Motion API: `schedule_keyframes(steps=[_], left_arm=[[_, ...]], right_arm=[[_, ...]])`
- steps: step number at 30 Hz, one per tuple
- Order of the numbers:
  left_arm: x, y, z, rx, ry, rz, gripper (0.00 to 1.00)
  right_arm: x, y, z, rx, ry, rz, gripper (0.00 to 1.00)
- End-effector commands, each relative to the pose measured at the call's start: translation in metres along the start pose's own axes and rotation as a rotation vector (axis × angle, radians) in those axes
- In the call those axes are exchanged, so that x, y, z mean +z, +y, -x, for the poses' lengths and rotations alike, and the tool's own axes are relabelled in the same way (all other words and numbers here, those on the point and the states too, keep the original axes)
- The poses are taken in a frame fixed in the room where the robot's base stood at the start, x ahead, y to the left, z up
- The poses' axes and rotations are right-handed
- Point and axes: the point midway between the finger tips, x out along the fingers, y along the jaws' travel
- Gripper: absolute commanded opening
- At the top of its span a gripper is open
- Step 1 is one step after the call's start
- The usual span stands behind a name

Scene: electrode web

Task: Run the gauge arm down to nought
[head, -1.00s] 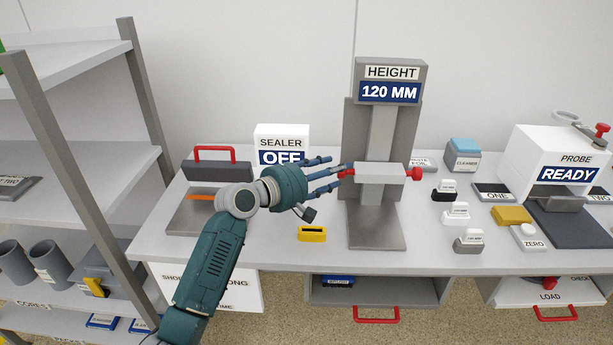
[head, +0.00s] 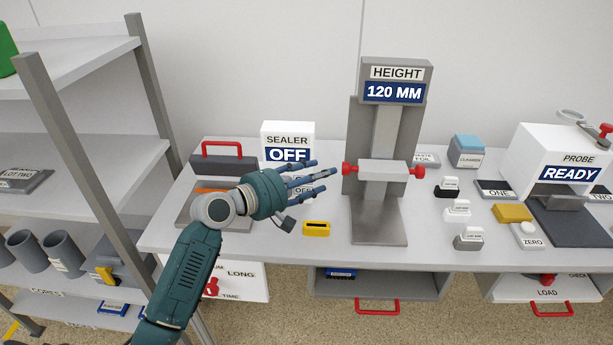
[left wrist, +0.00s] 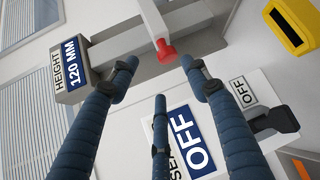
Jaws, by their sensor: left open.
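The height gauge (head: 378,225) stands on the bench with its display (head: 394,92) reading 120 MM. Its light grey arm (head: 382,171) sits part way up the column, with a red knob at the left end (head: 349,169) and another at the right end (head: 416,171). My left gripper (head: 318,173) is open and empty, just left of the left knob and apart from it. In the left wrist view the red knob (left wrist: 165,50) shows beyond my spread fingers (left wrist: 150,85). My right gripper is not in view.
The sealer (head: 287,143), reading OFF, stands behind my left gripper. A yellow block with a dark slot (head: 316,229) lies left of the gauge base. Small stamps (head: 457,209) and the probe box (head: 562,155), reading READY, stand to the right. A shelf rack (head: 85,150) is at left.

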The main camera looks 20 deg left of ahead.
Motion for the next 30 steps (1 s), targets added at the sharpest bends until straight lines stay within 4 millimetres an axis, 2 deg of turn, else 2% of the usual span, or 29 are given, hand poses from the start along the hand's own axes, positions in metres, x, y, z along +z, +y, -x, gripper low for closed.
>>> schedule_keyframes(steps=[12,30], left_arm=[[0.000,0.001,0.029,-0.001,0.001,0.000,0.47],[0.000,0.001,0.031,0.000,0.000,0.000,0.47]], right_arm=[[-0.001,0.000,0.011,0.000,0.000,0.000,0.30],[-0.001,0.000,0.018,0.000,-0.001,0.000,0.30]])
